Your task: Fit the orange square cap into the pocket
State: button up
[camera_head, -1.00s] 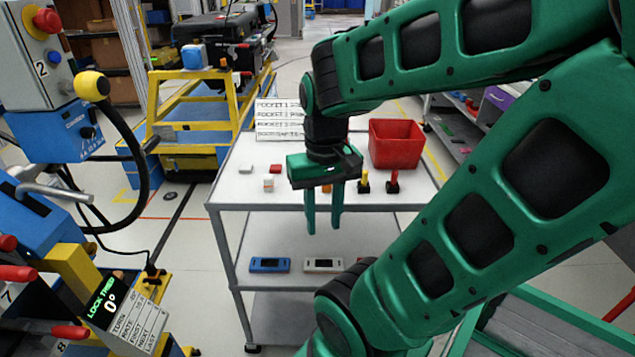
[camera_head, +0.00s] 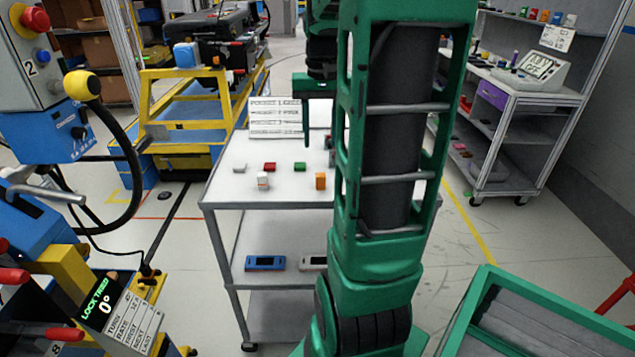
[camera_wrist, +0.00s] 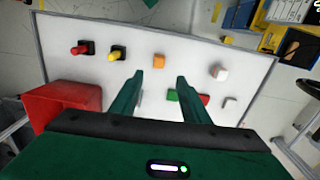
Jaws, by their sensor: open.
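An orange block (camera_head: 320,181), which looks like the orange cap, stands near the front edge of the white tabletop (camera_head: 285,195). It also shows in the wrist view (camera_wrist: 158,61), beyond my fingertips and apart from them. My gripper (camera_wrist: 160,80) is open and empty above the table. In the head view, my arm hides most of it; one green finger (camera_head: 306,122) shows in front of the sign. A white block with an orange mark (camera_head: 263,181) stands left of the orange block. I cannot make out the pocket.
White (camera_head: 239,168), red (camera_head: 269,167) and green (camera_head: 300,167) blocks form a row behind. Yellow (camera_wrist: 116,53) and red (camera_wrist: 82,47) knobs on black bases and a red bin (camera_wrist: 62,100) share the table. A pocket sign (camera_head: 276,118) stands at the back.

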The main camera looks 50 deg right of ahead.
aim_at(320, 174)
notch_tip(320, 174, down, 10)
jog(key=shift+f, duration=0.25)
grip_shut()
dwell(0.5)
